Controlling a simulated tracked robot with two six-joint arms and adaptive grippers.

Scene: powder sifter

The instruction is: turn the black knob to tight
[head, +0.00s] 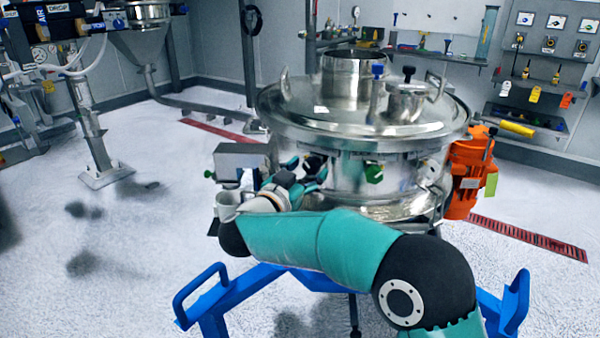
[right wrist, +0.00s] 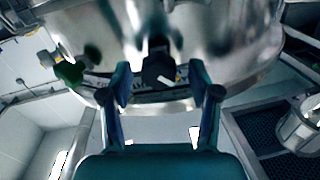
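The black knob (head: 313,163) is on the front of the shiny steel sifter (head: 365,135), left of a green knob (head: 374,173). In the right wrist view the black knob (right wrist: 158,70) has a white pointer mark and sits between my right gripper's fingertips (right wrist: 162,85). The fingers are apart, with a gap on each side of the knob. In the head view my right gripper (head: 308,172) is at the sifter's front, and its wrist partly hides that area. Any tight marking is too small to read. My left gripper is not in view.
An orange motor (head: 467,178) is on the sifter's right side. A blue frame (head: 240,290) stands below. The wrist view also shows the green knob (right wrist: 68,72). The floor at left is open.

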